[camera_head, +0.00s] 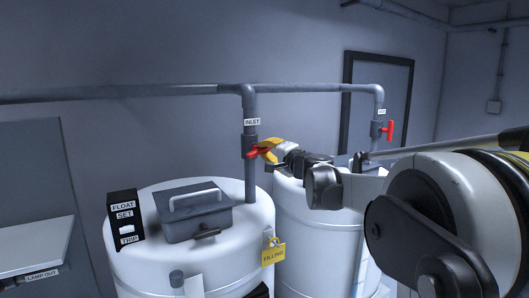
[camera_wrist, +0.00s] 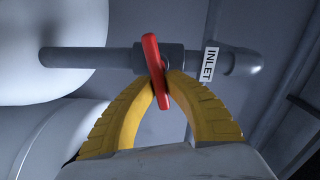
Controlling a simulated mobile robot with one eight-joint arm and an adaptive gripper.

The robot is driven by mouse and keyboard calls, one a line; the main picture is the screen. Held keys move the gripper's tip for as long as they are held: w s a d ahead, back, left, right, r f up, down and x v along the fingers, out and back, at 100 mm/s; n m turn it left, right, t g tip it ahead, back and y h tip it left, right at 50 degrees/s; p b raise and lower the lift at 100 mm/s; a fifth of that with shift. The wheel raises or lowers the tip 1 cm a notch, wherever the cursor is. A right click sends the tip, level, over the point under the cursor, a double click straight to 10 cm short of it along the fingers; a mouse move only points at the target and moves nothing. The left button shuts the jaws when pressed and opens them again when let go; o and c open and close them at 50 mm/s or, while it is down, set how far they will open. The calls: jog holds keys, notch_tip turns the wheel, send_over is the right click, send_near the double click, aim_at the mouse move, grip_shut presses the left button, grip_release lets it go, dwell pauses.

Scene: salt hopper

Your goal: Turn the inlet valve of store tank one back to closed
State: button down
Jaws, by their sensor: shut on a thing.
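The red inlet valve handle (camera_head: 256,153) sits on the vertical pipe above the near white tank (camera_head: 150,272), under an INLET label (camera_head: 252,121). My gripper (camera_head: 270,150) reaches it from the right, its yellow fingers at the handle. In the wrist view the red handle (camera_wrist: 153,62) lies mostly across the pipe, slightly tilted. The ridged yellow fingers of my gripper (camera_wrist: 162,85) are shut on its lower part, one on each side. The valve body (camera_wrist: 178,58) is partly hidden behind the handle.
A yellow FILLING tag (camera_head: 273,252) hangs on the near tank. A grey lidded hatch (camera_head: 195,216) and a black FLOAT SET box (camera_head: 125,217) are on its top. A second tank (camera_head: 310,230) stands behind, with another red valve handle (camera_head: 389,131) above it.

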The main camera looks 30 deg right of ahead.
jog(key=shift+f+m, duration=0.15)
jog(key=shift+m, duration=0.85)
jog(key=shift+b, duration=0.3)
jog(key=c, duration=1.4)
grip_release()
jog(key=s, duration=1.2)
jog(key=shift+d, duration=0.15)
